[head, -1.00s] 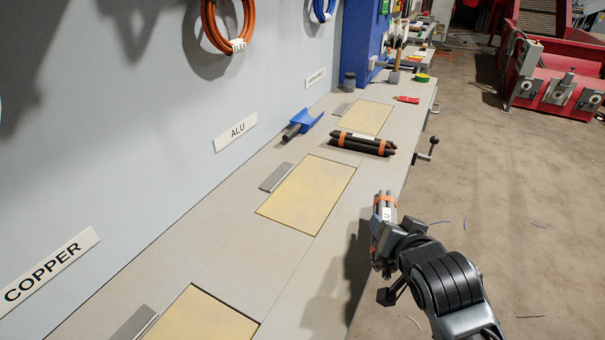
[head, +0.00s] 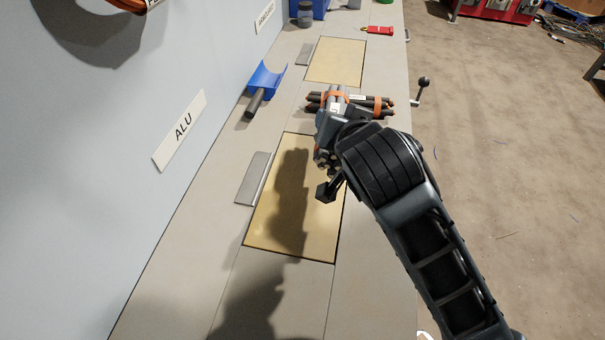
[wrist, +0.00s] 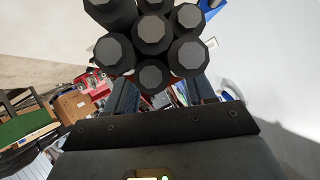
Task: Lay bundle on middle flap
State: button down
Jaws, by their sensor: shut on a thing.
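The bundle is held above the bench, near the far end of the middle flap as seen in the head view. In the wrist view the bundle's several dark, cut round ends (wrist: 151,32) face the camera. The middle flap (head: 312,225) is a tan panel beside the ALU sign (head: 181,129). It is bare, and the arm's shadow falls across it. My gripper and arm hide part of its right side.
A blue scoop (head: 264,83) lies to the left. A far tan flap (head: 336,62) is bare. A crank handle (head: 423,84) sticks out at the bench's right edge.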

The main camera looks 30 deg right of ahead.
jog(key=a+f, duration=0.1)
jog(key=a, duration=0.1)
jog(key=s+a+f, duration=0.1)
jog(key=a+f, duration=0.1)
jog(key=a, duration=0.1)
jog(key=s+a+f, duration=0.1)
jog(key=a, duration=0.1)
jog(key=shift+a+f, duration=0.25)
jog(key=shift+a, duration=0.05)
jog(key=shift+f, duration=2.05)
jog(key=shift+c, duration=1.7)
grip_release()
jog(key=b+v, duration=0.1)
jog(key=v, duration=1.1)
jog(key=shift+f, duration=0.15)
